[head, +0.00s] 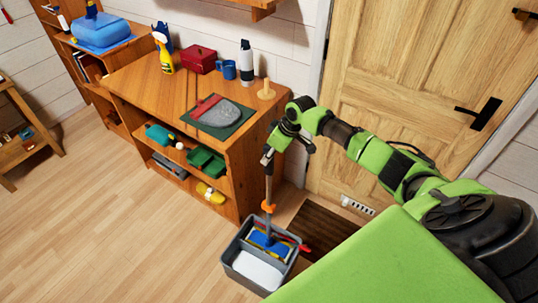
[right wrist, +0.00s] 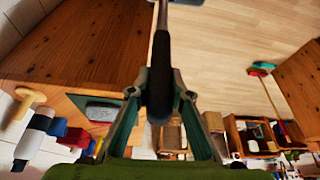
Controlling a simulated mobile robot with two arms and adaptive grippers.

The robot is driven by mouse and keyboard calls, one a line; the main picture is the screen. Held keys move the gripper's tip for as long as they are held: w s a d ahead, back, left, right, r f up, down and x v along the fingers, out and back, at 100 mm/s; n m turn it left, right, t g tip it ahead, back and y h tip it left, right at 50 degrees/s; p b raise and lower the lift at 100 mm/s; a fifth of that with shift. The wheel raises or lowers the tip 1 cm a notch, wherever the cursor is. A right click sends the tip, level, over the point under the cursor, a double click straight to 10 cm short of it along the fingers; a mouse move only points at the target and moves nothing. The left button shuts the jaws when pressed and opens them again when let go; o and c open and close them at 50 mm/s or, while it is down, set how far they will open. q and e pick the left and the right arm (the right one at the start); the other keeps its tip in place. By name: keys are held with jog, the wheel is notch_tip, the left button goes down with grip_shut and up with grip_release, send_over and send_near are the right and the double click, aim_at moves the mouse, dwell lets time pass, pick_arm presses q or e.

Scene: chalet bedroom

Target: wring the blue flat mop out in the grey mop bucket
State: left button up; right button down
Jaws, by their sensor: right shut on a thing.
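The blue flat mop (head: 268,240) is at the grey mop bucket (head: 238,283), its blue head in the back part of the bucket. Its handle stands nearly upright, with an orange joint just above the head. The front part of the bucket holds something pale. My right gripper (head: 269,157) is shut on the upper part of the handle, above the bucket. In the right wrist view the dark grip of the mop handle (right wrist: 160,60) lies between my right fingers (right wrist: 160,95). My left gripper is out of view.
A wooden cabinet (head: 238,160) with cleaning things and shelves stands left of my right gripper. A brown mat (head: 322,232) lies right of the bucket, before the closed wooden door (head: 415,75). A red part shows at the bucket's right side. The floor (head: 120,225) at left is clear.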

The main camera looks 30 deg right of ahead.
jog(key=c, duration=1.8)
grip_release()
jog(key=shift+r, duration=0.1)
jog(key=shift+o, duration=0.2)
jog(key=shift+s, duration=0.1)
jog(key=v, duration=1.2)
